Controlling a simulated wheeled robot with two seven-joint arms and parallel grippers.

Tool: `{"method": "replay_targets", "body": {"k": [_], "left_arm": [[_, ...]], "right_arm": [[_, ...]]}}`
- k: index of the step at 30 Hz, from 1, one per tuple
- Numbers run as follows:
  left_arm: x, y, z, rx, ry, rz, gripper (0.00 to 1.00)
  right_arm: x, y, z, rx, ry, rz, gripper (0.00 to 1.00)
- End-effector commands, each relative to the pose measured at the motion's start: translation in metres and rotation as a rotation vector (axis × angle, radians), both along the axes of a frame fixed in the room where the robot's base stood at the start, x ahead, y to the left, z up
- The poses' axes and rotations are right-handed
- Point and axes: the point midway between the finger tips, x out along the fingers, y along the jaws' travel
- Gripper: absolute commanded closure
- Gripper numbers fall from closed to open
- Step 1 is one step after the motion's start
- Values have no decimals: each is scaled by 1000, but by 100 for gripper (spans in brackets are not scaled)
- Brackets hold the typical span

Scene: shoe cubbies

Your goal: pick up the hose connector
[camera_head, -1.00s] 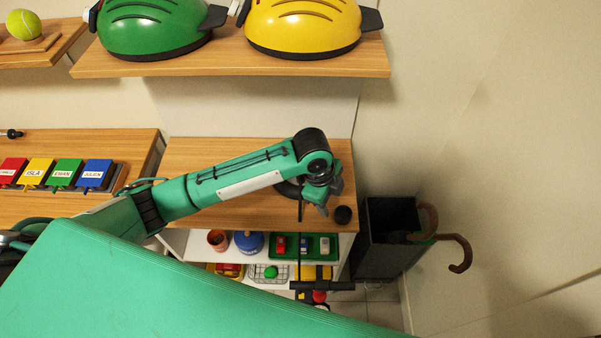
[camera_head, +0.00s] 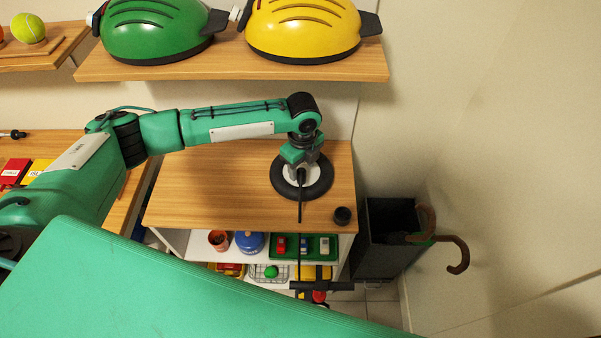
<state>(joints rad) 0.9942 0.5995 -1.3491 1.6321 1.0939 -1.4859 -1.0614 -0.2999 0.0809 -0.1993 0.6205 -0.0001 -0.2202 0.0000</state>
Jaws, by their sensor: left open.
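A slim dark piece, which looks like the hose connector (camera_head: 301,178), is at the middle of a black ring with a pale centre (camera_head: 325,181) on the wooden shelf top. A thin black hose (camera_head: 299,212) runs from it over the shelf's front edge and down toward a black T-shaped handle (camera_head: 322,286). My left gripper (camera_head: 302,166) is open, pointing down just above or at the connector. Its fingers partly hide the connector and ring, so I cannot tell whether they touch. My right gripper is not in view.
A dark umbrella bin (camera_head: 385,240) is to the right. Green (camera_head: 150,32) and yellow (camera_head: 303,28) helmets sit on the upper shelf. The wooden top (camera_head: 205,190) left of the ring is bare.

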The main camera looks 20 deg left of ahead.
Motion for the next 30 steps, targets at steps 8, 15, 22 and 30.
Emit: {"method": "replay_targets", "body": {"k": [8,15,22,30], "left_arm": [[-1,2,-32,0,1,-1,49],[-1,2,-34,0,-1,-1,51],[-1,2,-33,0,-1,-1,96],[-1,2,-33,0,-1,-1,100]], "right_arm": [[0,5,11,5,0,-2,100],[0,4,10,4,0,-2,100],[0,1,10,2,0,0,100],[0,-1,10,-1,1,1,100]]}}
